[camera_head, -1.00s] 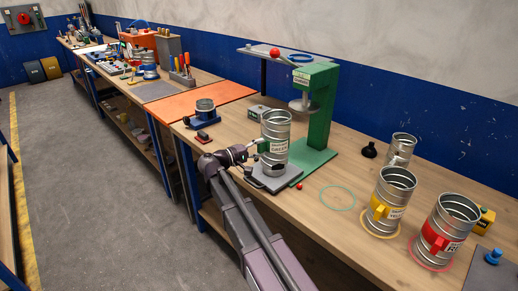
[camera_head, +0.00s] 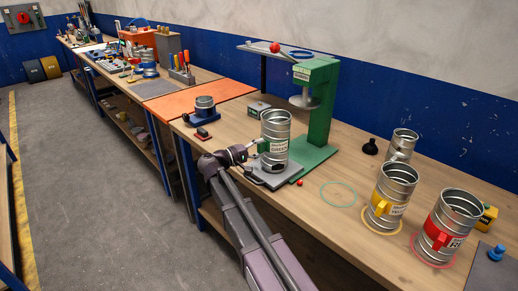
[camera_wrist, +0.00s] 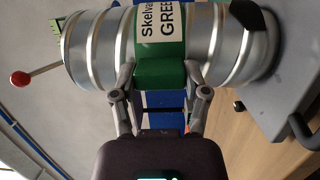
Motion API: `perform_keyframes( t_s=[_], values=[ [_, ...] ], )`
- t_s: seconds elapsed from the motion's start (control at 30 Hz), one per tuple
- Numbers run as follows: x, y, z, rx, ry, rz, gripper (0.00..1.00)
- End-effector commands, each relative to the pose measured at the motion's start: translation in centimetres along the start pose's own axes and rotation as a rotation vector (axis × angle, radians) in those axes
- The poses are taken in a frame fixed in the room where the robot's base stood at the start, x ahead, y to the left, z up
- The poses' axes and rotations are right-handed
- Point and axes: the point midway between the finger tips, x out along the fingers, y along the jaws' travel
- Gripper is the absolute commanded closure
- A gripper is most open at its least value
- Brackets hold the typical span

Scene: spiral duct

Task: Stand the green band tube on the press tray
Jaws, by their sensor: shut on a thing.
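The green band tube (camera_head: 275,140) is a ridged metal tube with a label reading GREEN. It stands upright over the grey press tray (camera_head: 283,175) in front of the green press (camera_head: 319,105). In the wrist view the tube (camera_wrist: 90,48) lies sideways across the picture, with its lower end close to the grey tray (camera_wrist: 285,75). My gripper (camera_head: 248,150) comes from the left and is shut on the green handle block (camera_wrist: 160,73) of the tube. I cannot tell whether the tube's bottom touches the tray.
The yellow band tube (camera_head: 388,198) and red band tube (camera_head: 443,228) stand to the right, with a plain tube (camera_head: 403,146) behind. An empty teal ring (camera_head: 338,194) marks the bench. A small red ball (camera_head: 300,183) lies near the tray. A blue holder (camera_head: 203,112) stands to the left.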

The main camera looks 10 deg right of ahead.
Motion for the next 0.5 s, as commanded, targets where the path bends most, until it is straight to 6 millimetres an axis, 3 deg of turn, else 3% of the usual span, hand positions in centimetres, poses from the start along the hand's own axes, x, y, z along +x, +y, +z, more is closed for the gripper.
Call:
perform_keyframes(
  t_s=[0.5],
  values=[
    [-0.01, -0.97, 0.0, 0.0, 0.0, 0.002, 1.0]
  ],
)
